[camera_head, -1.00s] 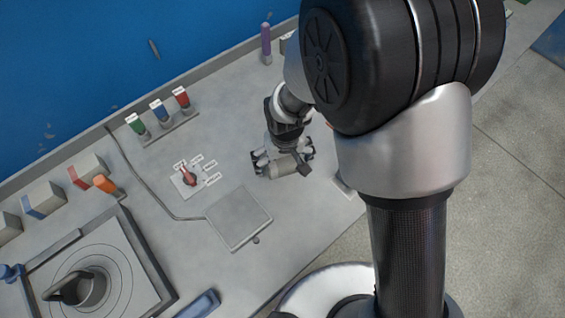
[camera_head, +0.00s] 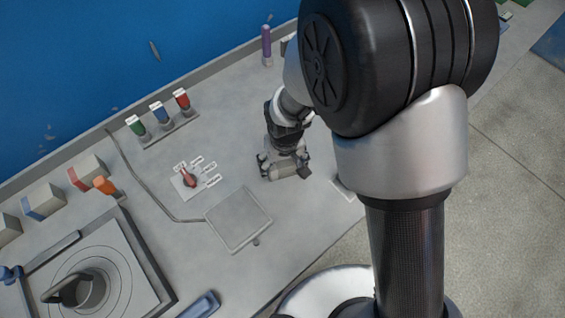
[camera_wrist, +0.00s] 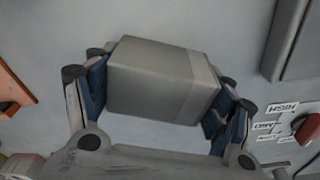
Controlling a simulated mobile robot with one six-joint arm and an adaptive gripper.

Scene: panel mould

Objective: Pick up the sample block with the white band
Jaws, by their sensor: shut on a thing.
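My gripper (camera_wrist: 162,82) is shut on a grey sample block (camera_wrist: 150,75). The block sits crosswise between the two dark blue finger pads, and a paler band (camera_wrist: 199,82) runs across it near its right end. In the head view my gripper (camera_head: 284,160) and the held block (camera_head: 289,169) are over the bench, right of the red lever switch (camera_head: 189,177) and above the square plate (camera_head: 238,219). The gap between block and bench is hard to judge.
Two blocks with a blue band (camera_head: 42,203) and a red band (camera_head: 86,172) stand at the left. Three coloured vials (camera_head: 160,113) stand in a rack by the blue wall. A round mould with a handled weight (camera_head: 85,290) is at lower left. Bench around the gripper is mostly clear.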

